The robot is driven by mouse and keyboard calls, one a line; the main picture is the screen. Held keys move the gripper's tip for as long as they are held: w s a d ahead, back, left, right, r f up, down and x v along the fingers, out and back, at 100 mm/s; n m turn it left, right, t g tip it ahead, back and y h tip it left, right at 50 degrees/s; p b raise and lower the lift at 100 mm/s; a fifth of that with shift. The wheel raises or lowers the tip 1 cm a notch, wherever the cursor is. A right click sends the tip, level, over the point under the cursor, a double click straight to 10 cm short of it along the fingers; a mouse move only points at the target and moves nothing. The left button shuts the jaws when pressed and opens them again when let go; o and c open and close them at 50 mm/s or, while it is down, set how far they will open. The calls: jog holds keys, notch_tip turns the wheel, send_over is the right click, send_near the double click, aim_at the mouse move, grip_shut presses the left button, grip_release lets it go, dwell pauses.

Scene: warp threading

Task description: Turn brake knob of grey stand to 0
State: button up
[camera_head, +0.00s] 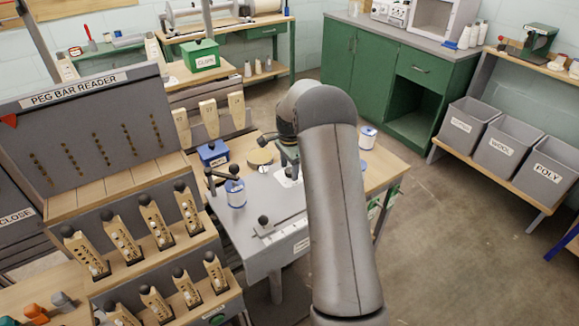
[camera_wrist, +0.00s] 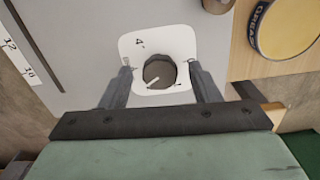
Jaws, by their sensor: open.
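The brake knob (camera_wrist: 159,73) is a round dark knob with a pale pointer line, seen in the wrist view. It sits on a white dial plate (camera_wrist: 140,47) with small numbers around it; a 4 shows at the upper left, the others are hard to read. The pointer line slants toward the lower left. My gripper (camera_wrist: 160,72) is open, with one finger on each side of the knob and visible gaps between. In the head view, the grey stand (camera_head: 262,205) is at the centre, and my arm hides much of the knob area.
A blue-labelled spool (camera_head: 236,193), a blue box (camera_head: 213,153) and a lever with black balls stand close to the left. Grey bins (camera_head: 504,146) stand far right; the floor between is clear.

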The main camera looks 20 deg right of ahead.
jog(key=shift+c, duration=0.3)
jog(key=c, duration=0.9)
